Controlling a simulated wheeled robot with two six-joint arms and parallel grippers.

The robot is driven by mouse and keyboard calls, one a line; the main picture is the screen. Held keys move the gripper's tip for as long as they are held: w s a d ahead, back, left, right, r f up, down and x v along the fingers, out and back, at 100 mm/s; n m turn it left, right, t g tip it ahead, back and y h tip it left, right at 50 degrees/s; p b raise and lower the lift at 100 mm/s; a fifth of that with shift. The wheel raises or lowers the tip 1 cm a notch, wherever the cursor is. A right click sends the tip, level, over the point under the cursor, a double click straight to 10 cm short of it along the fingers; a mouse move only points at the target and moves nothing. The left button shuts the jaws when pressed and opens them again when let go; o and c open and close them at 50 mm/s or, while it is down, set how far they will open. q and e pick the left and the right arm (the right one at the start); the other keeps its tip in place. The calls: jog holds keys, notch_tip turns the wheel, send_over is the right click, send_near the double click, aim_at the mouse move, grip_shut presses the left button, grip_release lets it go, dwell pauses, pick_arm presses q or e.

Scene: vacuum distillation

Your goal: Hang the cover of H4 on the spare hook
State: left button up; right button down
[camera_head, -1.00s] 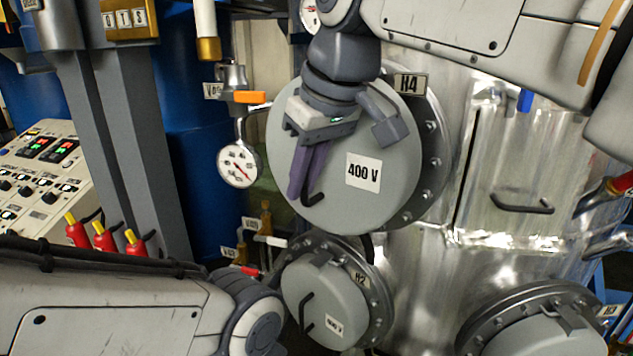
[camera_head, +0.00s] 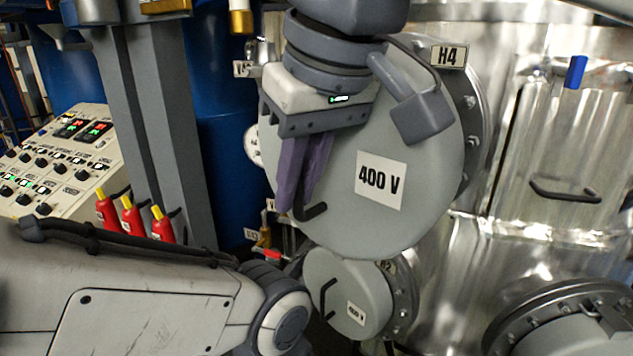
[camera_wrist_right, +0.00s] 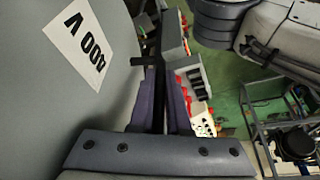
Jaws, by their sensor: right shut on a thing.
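The H4 cover (camera_head: 410,140) is a large grey disc with a "400 V" label. It stands roughly upright in front of the bolted H4 flange (camera_head: 479,125), hiding most of it and appearing apart from it. My right gripper (camera_head: 298,190) is shut on the cover's black handle (camera_head: 315,211) with its purple fingers. The right wrist view shows the cover (camera_wrist_right: 60,90) close at left and the fingers (camera_wrist_right: 160,105) at the handle. I cannot tell which part is the spare hook. My left gripper is out of view; only my left arm shows.
The smaller H2 cover (camera_head: 340,280) sits just below. Another flanged port (camera_head: 560,310) is at lower right. A blue tab (camera_head: 576,72) and a black handle (camera_head: 565,192) are on the shiny vessel. A control panel (camera_head: 55,160) and red-and-yellow parts (camera_head: 133,218) stand left.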

jog(key=s+a+p, duration=0.2)
jog(key=s+a, duration=0.8)
jog(key=s, duration=0.2)
jog(key=shift+s+f, duration=0.2)
jog(key=shift+s, duration=0.2)
dwell(0.7)
dwell(0.6)
jog(key=w+d+b, duration=0.1)
jog(key=w+d, duration=0.4)
jog(key=w, duration=0.2)
jog(key=shift+d+r, duration=0.2)
jog(key=shift+s, duration=0.1)
